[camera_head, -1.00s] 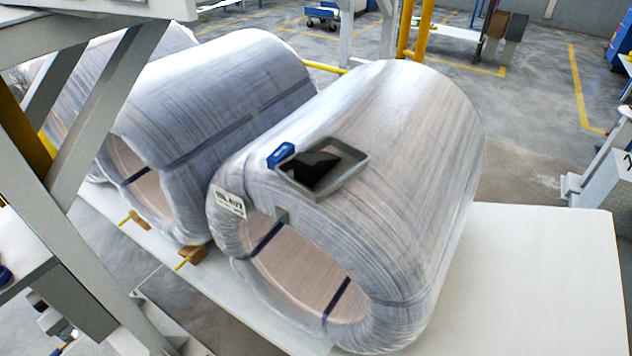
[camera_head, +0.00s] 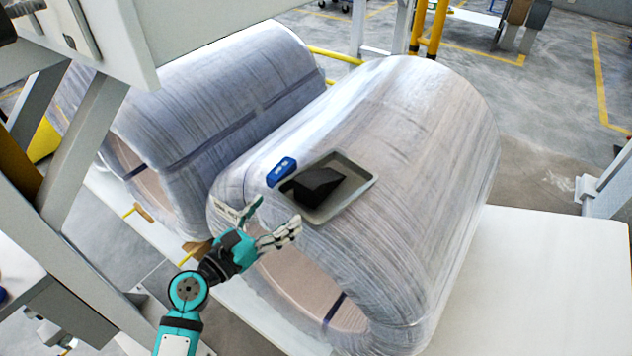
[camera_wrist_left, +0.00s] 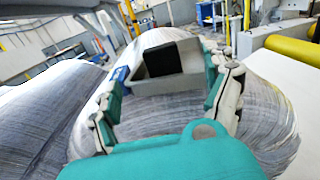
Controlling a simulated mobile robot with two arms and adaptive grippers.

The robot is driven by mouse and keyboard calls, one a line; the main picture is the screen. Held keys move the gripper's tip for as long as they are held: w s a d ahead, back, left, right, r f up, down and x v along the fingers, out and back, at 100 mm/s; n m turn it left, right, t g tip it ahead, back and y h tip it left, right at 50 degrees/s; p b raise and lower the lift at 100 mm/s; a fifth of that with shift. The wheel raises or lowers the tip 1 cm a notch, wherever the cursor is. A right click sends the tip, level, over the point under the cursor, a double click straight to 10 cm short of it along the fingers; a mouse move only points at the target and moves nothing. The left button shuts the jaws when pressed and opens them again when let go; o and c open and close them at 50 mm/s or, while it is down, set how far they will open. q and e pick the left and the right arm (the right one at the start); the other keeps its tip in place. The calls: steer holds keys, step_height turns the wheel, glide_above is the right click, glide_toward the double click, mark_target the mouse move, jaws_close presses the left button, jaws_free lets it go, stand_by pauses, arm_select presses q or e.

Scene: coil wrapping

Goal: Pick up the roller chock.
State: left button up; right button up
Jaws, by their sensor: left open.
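The roller chock (camera_head: 318,187) is a black wedge-shaped block lying in a shallow grey tray (camera_head: 358,180) on top of the nearer wrapped coil. My left gripper (camera_head: 276,219) is open and empty, just in front of and to the left of the tray, over the coil's near end. In the left wrist view the chock (camera_wrist_left: 171,58) sits in the tray (camera_wrist_left: 165,86), straight ahead between the open fingers (camera_wrist_left: 168,98) and beyond their tips. The fingers do not visibly touch the tray or chock. My right gripper does not show.
A blue object (camera_head: 281,171) lies on the coil just left of the tray. The nearer coil (camera_head: 420,150) rests on a white platform (camera_head: 535,270); a second wrapped coil (camera_head: 215,90) stands to its left. A grey frame (camera_head: 70,190) rises at the far left.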

arm_select(q)
glide_toward(314, 177)
steer(key=x, duration=0.3)
steer(key=shift+w+d+p, duration=0.15)
steer(key=shift+p, duration=0.15)
steer(key=shift+w+d, duration=0.25)
steer(key=shift+w, duration=0.05)
steer(key=shift+w+d, duration=0.3)
steer(key=shift+w, duration=0.05)
steer(key=x, duration=0.3)
steer(key=shift+w+d, duration=0.2)
steer(key=shift+w, duration=0.05)
steer(key=shift+w+d+f, duration=0.1)
steer(key=shift+w+d, duration=0.25)
steer(key=shift+w, duration=0.1)
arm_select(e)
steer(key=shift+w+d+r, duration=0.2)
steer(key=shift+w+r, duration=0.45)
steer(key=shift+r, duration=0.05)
arm_select(q)
steer(key=shift+s, duration=0.1)
steer(key=shift+c, duration=1)
steer(key=c, duration=1.4)
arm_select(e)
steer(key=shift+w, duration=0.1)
